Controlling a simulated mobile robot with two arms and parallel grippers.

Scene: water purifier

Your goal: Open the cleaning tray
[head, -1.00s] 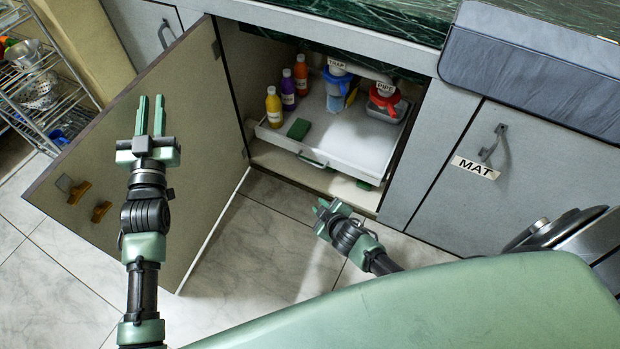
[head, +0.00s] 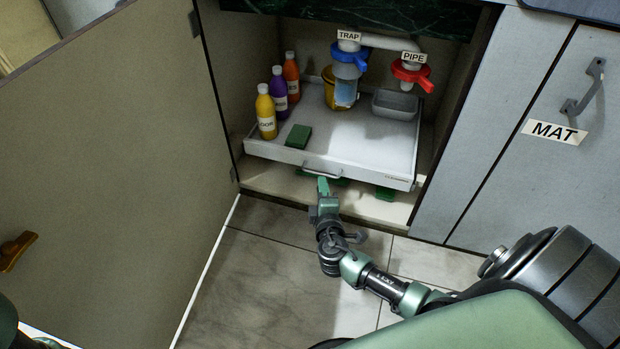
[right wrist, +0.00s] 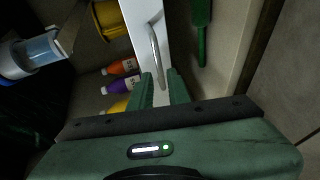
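The cleaning tray (head: 400,160) is a white, shallow pull-out tray inside the open cabinet. Its metal handle (head: 322,172) is on the front edge. My right gripper (head: 323,186) is just below and in front of the handle. In the right wrist view the gripper (right wrist: 163,84) has its two green fingers apart, and the handle (right wrist: 156,58) lies in line with the gap between them. I cannot tell whether they touch it. My left gripper is out of view; only a bit of my left arm shows at the lower left.
Yellow (head: 265,112), purple (head: 279,92) and orange (head: 291,77) bottles, a green sponge (head: 298,136) and a grey basin (head: 396,104) are on the tray. TRAP (head: 348,60) and PIPE (head: 412,72) fittings hang above. The open door (head: 110,170) stands left.

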